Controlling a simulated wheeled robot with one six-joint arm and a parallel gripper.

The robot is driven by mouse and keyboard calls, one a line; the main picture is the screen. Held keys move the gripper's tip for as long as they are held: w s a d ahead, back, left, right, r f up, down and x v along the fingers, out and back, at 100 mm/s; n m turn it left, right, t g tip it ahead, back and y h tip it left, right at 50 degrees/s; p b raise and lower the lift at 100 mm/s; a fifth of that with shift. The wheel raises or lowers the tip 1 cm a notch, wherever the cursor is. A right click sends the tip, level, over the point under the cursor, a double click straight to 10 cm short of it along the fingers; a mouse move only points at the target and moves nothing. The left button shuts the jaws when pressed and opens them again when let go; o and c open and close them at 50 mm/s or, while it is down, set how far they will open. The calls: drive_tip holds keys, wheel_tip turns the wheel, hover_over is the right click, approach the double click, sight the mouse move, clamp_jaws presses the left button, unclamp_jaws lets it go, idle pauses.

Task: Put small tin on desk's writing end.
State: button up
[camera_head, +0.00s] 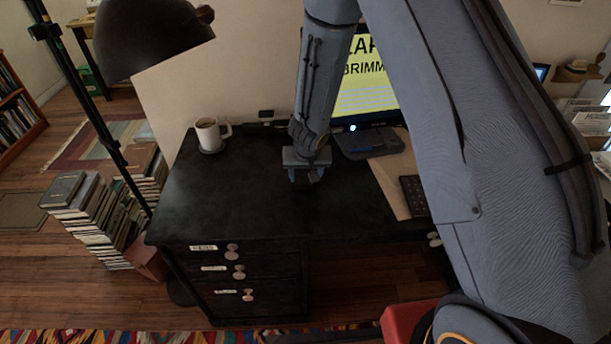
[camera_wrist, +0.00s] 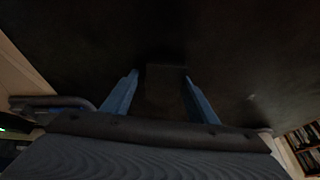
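My gripper (camera_head: 305,176) is low over the black desk (camera_head: 228,205), right of the white mug; its fingertips are hard to see in the head view. In the wrist view its two blue fingers (camera_wrist: 161,76) stand apart. A very dark, box-like shape (camera_wrist: 166,88) lies between them, which may be the small tin. A narrow gap shows on its left side; contact on the right is unclear. No tin can be made out in the head view.
A white mug (camera_head: 211,134) stands at the desk's back left. A lit monitor (camera_head: 362,95), a dark pad (camera_head: 368,142) and a keyboard (camera_head: 414,196) are to the right. A lamp shade (camera_head: 150,38) hangs upper left. The desk's front left top is clear.

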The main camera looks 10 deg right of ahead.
drive_tip(key=o, duration=0.4)
drive_tip(key=shift+c, duration=0.2)
drive_tip(key=shift+r, duration=0.15)
drive_tip(key=shift+r+p, duration=0.15)
drive_tip(key=shift+p, duration=0.4)
drive_tip(key=p+v, duration=0.3)
drive_tip(key=v, duration=0.9)
drive_tip(key=s+d+r+h, duration=0.1)
drive_tip(key=s+d+r, duration=0.5)
drive_tip(key=d+r, duration=0.25)
drive_tip(key=s+d+r+g, duration=0.1)
drive_tip(key=s+d+r, duration=0.1)
drive_tip(key=s, duration=0.5)
drive_tip(key=s+d+r+g+y, duration=0.1)
drive_tip(key=s+d+r, duration=0.1)
drive_tip(key=s, duration=0.5)
drive_tip(key=shift+r+n, duration=0.3)
drive_tip(key=shift+r, duration=0.1)
